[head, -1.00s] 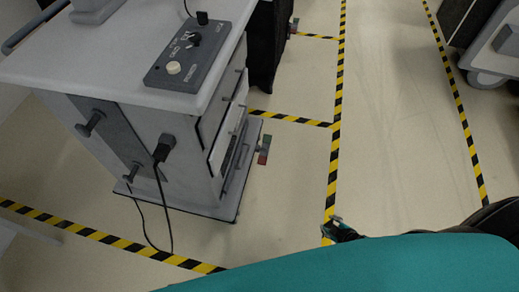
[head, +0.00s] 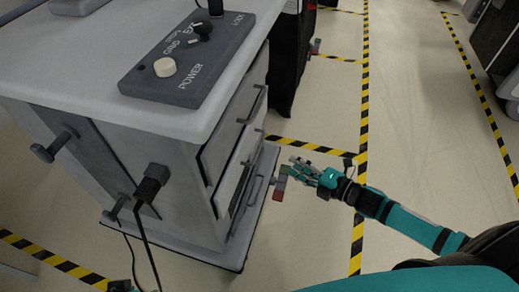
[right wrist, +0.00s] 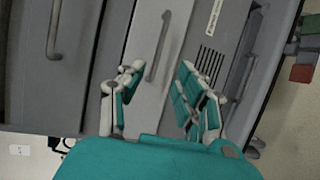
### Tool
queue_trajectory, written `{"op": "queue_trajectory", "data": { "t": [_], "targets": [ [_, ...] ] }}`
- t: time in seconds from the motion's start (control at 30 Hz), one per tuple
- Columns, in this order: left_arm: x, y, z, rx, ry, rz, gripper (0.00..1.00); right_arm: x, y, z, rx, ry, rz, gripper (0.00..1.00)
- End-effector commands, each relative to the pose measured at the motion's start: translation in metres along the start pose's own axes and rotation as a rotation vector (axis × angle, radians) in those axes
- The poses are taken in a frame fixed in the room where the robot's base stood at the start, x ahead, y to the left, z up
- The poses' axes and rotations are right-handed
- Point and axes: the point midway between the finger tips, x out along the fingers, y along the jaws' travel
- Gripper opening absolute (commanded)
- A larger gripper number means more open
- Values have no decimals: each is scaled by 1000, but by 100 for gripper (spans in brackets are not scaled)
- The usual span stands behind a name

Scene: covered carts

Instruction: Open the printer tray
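The grey-white cart (head: 170,215) stands at the left, its drawer side facing right. In the right wrist view a light front panel (right wrist: 140,85) with a bar handle (right wrist: 158,48) fills the middle. A dark panel (right wrist: 208,55) with vent slots and an unreadable label is beside it. I cannot tell for sure which front is the printer tray; all fronts look shut. My right gripper (head: 305,172) is open beside the cart; in the right wrist view (right wrist: 160,72) its fingers straddle the handle's line, holding nothing.
Another drawer handle (right wrist: 55,30) and a lower handle (right wrist: 243,78) flank the middle panel. A control box (head: 188,60) sits on the cart top, and a plugged cable (head: 150,185) hangs from its side.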

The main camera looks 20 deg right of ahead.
Motion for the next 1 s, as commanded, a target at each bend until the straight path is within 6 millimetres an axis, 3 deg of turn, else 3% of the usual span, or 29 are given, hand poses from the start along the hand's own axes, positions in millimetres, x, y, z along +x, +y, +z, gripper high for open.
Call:
{"op": "queue_trajectory", "data": {
  "t": [0.43, 0.6, 0.8, 1.0],
  "targets": [
    [19, 1, 0, 1, 26, 1, 40, 93, 0, 1, 1, -1, 4, 34],
    [22, 5, -36, 7, 189, 9, 40, 122, 0, 1, 2, -2, 3, 34],
    [20, 8, -60, 10, 297, 15, 40, 141, -1, 1, 3, -3, 0, 34],
    [18, 9, -66, 11, 328, 16, 40, 146, -1, 1, 3, -2, -1, 34]
  ]
}}
